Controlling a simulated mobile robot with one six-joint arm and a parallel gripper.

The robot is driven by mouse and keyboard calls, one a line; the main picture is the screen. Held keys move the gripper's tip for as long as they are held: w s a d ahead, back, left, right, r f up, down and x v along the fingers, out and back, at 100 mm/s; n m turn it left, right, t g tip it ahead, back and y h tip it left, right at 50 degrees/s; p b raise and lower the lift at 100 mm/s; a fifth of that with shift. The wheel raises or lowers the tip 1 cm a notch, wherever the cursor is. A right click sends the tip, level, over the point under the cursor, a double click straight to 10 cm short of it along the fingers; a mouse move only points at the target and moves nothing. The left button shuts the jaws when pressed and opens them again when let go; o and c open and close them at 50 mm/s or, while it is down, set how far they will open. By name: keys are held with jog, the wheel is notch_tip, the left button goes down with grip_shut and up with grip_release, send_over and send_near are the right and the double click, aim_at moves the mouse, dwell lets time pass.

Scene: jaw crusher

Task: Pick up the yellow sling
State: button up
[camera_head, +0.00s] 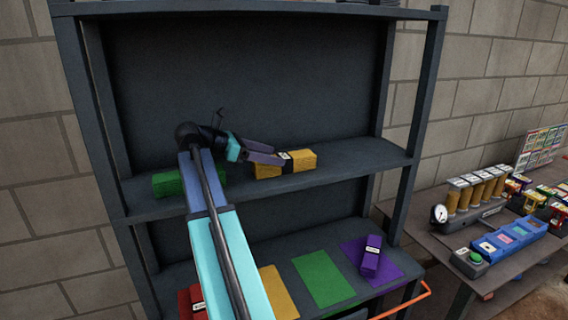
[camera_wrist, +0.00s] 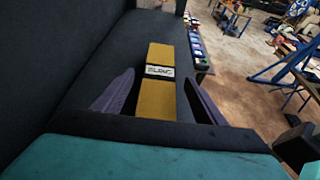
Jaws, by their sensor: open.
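The yellow sling (camera_head: 300,163) is a bundled block with a white label, lying on the middle shelf (camera_head: 360,155) of a dark rack. It also shows in the wrist view (camera_wrist: 158,100), running lengthwise between my two fingers. In the wrist view my gripper (camera_wrist: 157,90) has one purple finger on each side of the sling, with a gap visible at both sides. The near end of the sling is hidden behind the gripper body.
A green sling (camera_head: 172,184) lies left on the same shelf, partly behind my arm. The lower shelf has coloured patches, a purple sling (camera_head: 371,257) and a red one (camera_head: 192,302). A table (camera_head: 460,235) with equipment stands right. The rack's right post (camera_head: 425,100) bounds the shelf.

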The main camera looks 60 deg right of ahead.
aim_at(285, 155)
jog(key=shift+d, duration=0.1)
jog(key=shift+s+d+f+p, duration=0.15)
jog(key=shift+s+d+p, duration=0.25)
jog(key=shift+d+p, duration=0.15)
jog(key=shift+p+x, duration=0.7)
jog(key=shift+x, duration=1.15)
jog(key=c, duration=1.5)
jog(key=shift+w, duration=0.1)
